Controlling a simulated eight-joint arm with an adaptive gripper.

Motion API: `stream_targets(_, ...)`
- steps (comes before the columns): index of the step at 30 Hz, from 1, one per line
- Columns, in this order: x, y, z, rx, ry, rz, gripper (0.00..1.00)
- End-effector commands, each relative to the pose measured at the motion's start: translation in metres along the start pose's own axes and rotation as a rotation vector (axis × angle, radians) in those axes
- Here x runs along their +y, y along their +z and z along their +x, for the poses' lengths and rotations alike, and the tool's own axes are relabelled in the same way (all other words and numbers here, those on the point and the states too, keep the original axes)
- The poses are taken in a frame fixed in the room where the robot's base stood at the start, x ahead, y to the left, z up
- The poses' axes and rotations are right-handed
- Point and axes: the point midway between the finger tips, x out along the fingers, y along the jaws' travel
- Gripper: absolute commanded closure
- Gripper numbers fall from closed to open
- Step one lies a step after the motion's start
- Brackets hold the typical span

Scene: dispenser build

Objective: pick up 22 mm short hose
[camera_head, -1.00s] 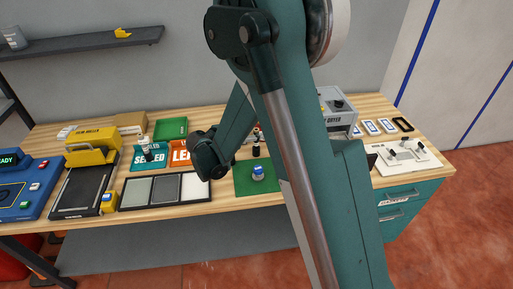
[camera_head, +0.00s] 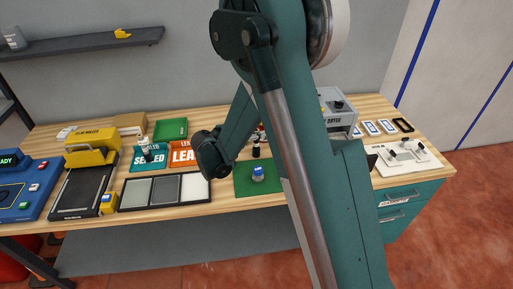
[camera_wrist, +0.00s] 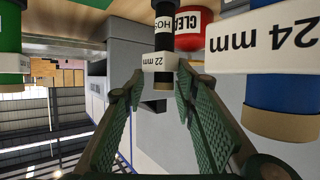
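The 22 mm short hose (camera_wrist: 162,41) is a slim black cylinder with white labels, one reading "22 mm". It is upper centre in the wrist view, and its near dark end shows between the fingertips. My gripper (camera_wrist: 160,72) is open, with one green ridged finger on each side of the hose in the picture. A gap shows between each finger and the hose, and I see no contact.
A blue part labelled "24 mm" (camera_wrist: 283,93) stands close right of my fingers. A red container (camera_wrist: 190,30) is behind the hose. A green part (camera_wrist: 10,45) is at the left. In the head view, a blue-topped item (camera_head: 258,173) sits on a green mat (camera_head: 243,186).

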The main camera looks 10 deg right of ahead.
Motion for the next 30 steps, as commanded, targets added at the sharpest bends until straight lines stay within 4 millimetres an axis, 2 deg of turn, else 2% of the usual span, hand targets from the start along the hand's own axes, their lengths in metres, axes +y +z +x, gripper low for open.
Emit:
stream_targets(1,0.0,0.0,0.0,-0.001,0.0,0.0,0.83)
stream_targets(5,0.0,0.001,0.0,-0.001,0.0,0.0,1.0)
stream_targets(22,0.0,0.0,-0.001,-0.004,0.0,0.001,1.0)
stream_targets(30,0.001,-0.018,-0.008,-0.002,0.0,0.001,1.0)
